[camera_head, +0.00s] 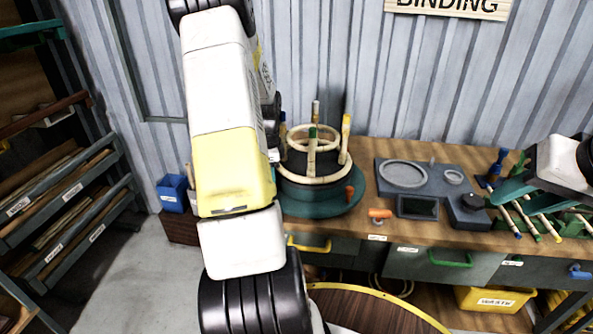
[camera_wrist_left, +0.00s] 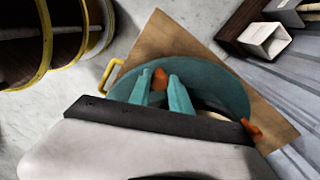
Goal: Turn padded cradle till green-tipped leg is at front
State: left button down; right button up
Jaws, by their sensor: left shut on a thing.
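The padded cradle is a teal round base (camera_head: 318,207) with a dark padded middle and a rattan frame (camera_head: 310,180) on it. In the head view a green-tipped leg (camera_head: 312,133) stands near the middle of the frame's near side. A yellow-tipped leg (camera_head: 346,125) stands at the right. My left arm covers the cradle's left edge and hides the left gripper there. In the left wrist view my left gripper (camera_wrist_left: 160,84) has its teal fingers on either side of an orange knob (camera_wrist_left: 160,77) at the base's rim. My right gripper (camera_head: 528,198) is open over sticks at the right.
A grey tray (camera_head: 388,187) with round recesses lies right of the cradle. A loose orange piece (camera_head: 380,213) lies near the bench's front edge. Colour-tipped sticks (camera_head: 540,228) lie under the right gripper. A blue box (camera_head: 173,192) and shelves stand left. A yellow waste bin (camera_head: 494,299) is below.

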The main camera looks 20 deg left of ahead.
pick_arm(q)
jog(key=shift+w+a+m, duration=0.3)
jog(key=shift+a, duration=0.2)
jog(key=c, duration=1.2)
grip_release()
jog(key=shift+r, duration=0.1)
notch_tip(320, 180, up, 8)
jog(key=shift+f, duration=0.25)
jog(key=shift+r, duration=0.1)
